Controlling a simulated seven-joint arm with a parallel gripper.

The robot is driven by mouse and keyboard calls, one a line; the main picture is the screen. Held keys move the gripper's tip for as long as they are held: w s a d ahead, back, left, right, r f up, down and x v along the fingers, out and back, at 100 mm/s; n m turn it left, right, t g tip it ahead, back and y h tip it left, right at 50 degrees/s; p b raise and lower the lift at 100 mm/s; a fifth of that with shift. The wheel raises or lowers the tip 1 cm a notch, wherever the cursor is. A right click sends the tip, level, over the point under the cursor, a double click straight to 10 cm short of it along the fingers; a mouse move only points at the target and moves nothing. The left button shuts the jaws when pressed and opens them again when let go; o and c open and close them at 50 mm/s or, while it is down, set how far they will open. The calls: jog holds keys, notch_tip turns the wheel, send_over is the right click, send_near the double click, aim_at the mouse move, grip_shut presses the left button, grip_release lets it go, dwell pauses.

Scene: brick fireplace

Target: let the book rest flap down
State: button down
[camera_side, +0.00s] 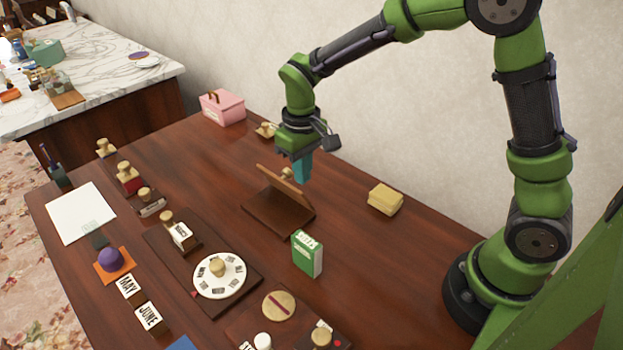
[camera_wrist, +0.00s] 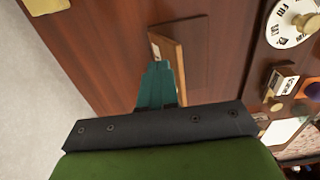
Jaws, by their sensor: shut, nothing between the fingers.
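The book rest is a brown wooden board (camera_side: 268,211) lying on the table, with a hinged flap (camera_side: 283,187) tilted up along its far side. A small light knob sits near the flap's top edge. My gripper (camera_side: 302,176) is shut and empty, its teal fingers pointing down just behind the flap's upper edge, on the wall side. In the wrist view the flap (camera_wrist: 168,62) shows edge-on beyond the shut teal fingers (camera_wrist: 157,68). I cannot tell whether the fingers touch the flap.
A green box (camera_side: 307,254) stands in front of the book rest. A yellow block (camera_side: 385,199) lies to its right and a pink box (camera_side: 222,107) stands at the back left. Stamps and a white dial (camera_side: 219,288) fill the front left. Bare table lies between the flap and the wall.

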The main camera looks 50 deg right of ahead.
jog(key=shift+a+f, duration=0.1)
jog(key=shift+f, duration=0.1)
jog(key=shift+a+f, duration=0.3)
jog(key=shift+f, duration=0.3)
dwell(0.4)
